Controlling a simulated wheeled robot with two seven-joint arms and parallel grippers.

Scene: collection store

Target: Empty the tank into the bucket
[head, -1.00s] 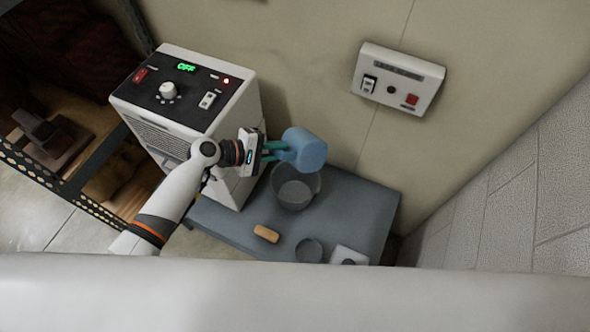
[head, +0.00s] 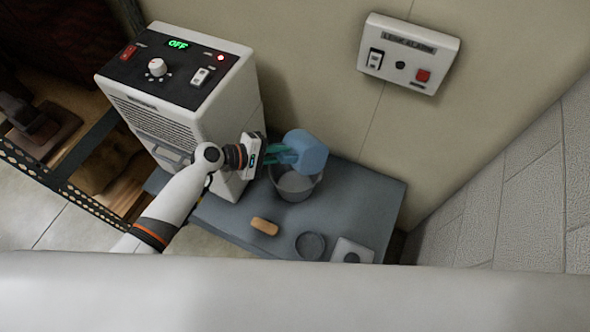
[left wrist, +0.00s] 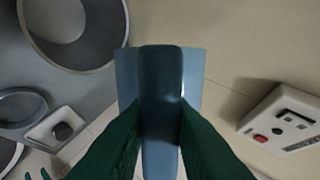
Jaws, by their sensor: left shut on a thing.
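The tank (head: 308,152) is a blue, round-bodied vessel with a handle. My left gripper (head: 274,154) is shut on its handle, which shows between the green fingers in the left wrist view (left wrist: 160,95). The tank is held tilted above the grey bucket (head: 295,190) and hides part of its rim. The bucket stands on the grey bench top and also shows at the upper left of the left wrist view (left wrist: 35,40). I cannot make out any water flowing. Small green tips at the lower left of the left wrist view may be my right gripper.
A white machine (head: 190,95) with an "OFF" display stands left of the bucket. A tan block (head: 264,226), a round grey dish (head: 310,245) and a white square piece (head: 352,251) lie on the grey bench (head: 365,205). A switch box (head: 408,52) is on the wall.

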